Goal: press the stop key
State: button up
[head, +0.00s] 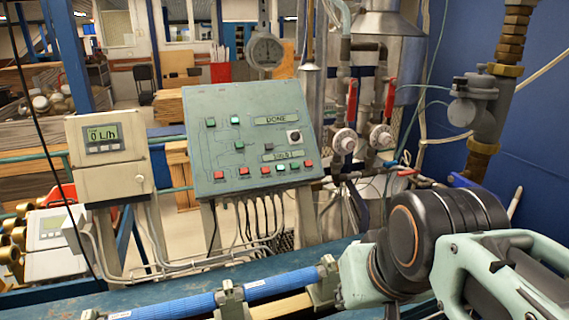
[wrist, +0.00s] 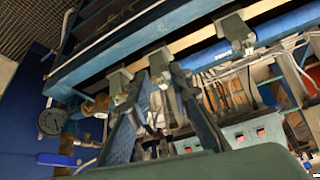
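A sloped grey-green control panel (head: 250,135) stands at the centre of the head view. A row of red and green keys (head: 265,170) runs along its lower edge, with green keys and a dark knob (head: 294,136) above. One display on it reads DONE (head: 276,120). Key labels are too small to read, so I cannot tell which is the stop key. The wrist view shows a pale green surface with red keys (wrist: 261,132) at lower right. My gripper (wrist: 160,75) appears open and empty, its two fingers apart, away from the keys. Its fingertips do not show clearly in the head view.
A meter box (head: 103,137) reading 0 L/h stands left of the panel. Blue pipes (head: 190,305) with clamps cross the front. Valves with red handles (head: 351,100) and brass-fitted pipework stand to the right. My arm fills the lower right, apart from the panel.

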grip_shut()
dwell(1.1)
